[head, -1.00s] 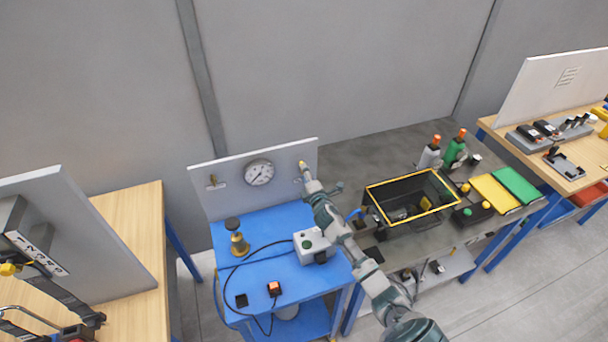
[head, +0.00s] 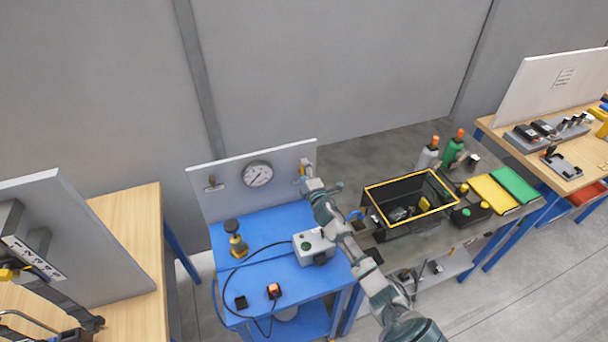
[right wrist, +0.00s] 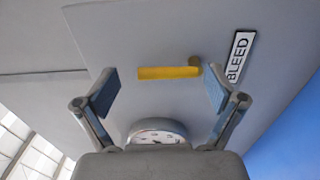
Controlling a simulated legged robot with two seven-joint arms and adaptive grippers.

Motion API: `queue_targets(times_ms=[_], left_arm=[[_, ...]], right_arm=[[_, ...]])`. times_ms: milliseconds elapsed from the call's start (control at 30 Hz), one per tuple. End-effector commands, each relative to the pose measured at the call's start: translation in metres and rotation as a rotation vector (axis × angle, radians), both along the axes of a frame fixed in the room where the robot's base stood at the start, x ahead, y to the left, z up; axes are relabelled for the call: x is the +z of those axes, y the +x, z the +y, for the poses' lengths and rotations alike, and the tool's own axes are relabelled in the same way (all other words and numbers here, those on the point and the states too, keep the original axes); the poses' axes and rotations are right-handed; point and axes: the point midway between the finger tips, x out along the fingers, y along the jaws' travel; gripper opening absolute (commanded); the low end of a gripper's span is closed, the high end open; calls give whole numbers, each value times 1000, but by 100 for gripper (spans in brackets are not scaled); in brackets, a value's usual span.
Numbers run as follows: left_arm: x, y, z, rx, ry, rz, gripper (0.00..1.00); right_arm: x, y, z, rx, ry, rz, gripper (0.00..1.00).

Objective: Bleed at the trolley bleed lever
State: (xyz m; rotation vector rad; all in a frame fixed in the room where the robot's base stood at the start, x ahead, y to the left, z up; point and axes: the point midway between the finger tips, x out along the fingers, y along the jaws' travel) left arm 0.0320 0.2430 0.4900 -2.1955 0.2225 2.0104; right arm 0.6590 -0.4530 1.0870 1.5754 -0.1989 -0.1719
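The yellow bleed lever (right wrist: 165,73) is on the grey panel of the blue trolley (head: 262,220), with a round brownish pivot at one end. A "BLEED" label (right wrist: 238,57) is beside the pivot. In the right wrist view my right gripper (right wrist: 160,90) is open, its two fingers apart on either side of the lever's length. No firm contact shows. In the head view the right gripper (head: 309,172) is at the panel's right edge and partly covers the lever (head: 302,168). My left gripper is not in view.
A pressure gauge (head: 257,174) is on the panel left of the lever. A brass fitting (head: 238,245), a grey box (head: 313,246) and cables lie on the trolley. A yellow-rimmed black bin (head: 407,222) stands on the bench to the right.

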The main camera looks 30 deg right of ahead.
Motion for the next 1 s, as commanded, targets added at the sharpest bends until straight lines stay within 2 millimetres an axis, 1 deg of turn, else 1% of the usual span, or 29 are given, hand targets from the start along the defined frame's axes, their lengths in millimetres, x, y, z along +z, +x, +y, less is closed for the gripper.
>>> queue_targets(times_ms=[333, 433, 567, 700, 800, 900, 1000], left_arm=[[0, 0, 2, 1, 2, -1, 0], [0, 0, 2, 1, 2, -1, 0], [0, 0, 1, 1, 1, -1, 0], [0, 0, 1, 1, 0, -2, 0], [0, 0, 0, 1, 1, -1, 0], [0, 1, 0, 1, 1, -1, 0], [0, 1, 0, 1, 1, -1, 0]], right_arm=[[-6, -3, 2, 0, 3, 11, 100], [-8, -9, 4, 1, 2, 13, 100], [-9, -31, 9, 1, 2, 15, 100], [-10, -63, 16, 1, 3, 15, 100], [-10, -83, 20, 1, 4, 13, 100], [-10, -99, 23, 1, 5, 14, 100], [-10, -109, 25, 1, 5, 12, 100]])
